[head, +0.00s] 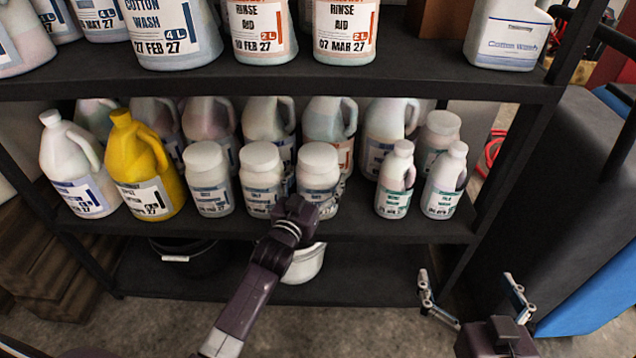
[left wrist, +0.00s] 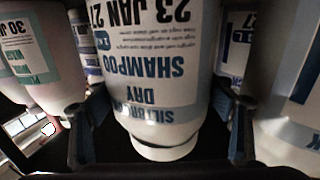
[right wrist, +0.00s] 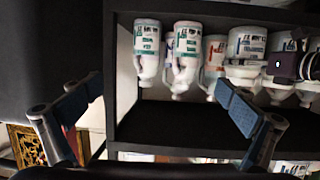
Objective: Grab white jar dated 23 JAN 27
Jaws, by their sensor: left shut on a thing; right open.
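The white jar dated 23 JAN 27 (left wrist: 155,60) fills the middle of the left wrist view upside down, its label reading "Dry Shampoo". In the head view it is the rightmost of three similar wide-lidded white jars (head: 318,160) at the front of the middle shelf, upright, its lower part partly hidden by my arm. My left gripper (head: 304,207) is shut on this jar, one finger on each side in the left wrist view. I cannot tell whether its base touches the shelf. My right gripper (head: 467,286) is open and empty, low at the right, in front of the rack.
Two similar white jars (head: 262,165) (head: 207,165) stand close to the left. Small white bottles (head: 394,180) stand to the right past a gap. Larger jugs are behind, and a yellow jug (head: 143,160) is at left. The upper shelf (head: 290,85) runs above the jars.

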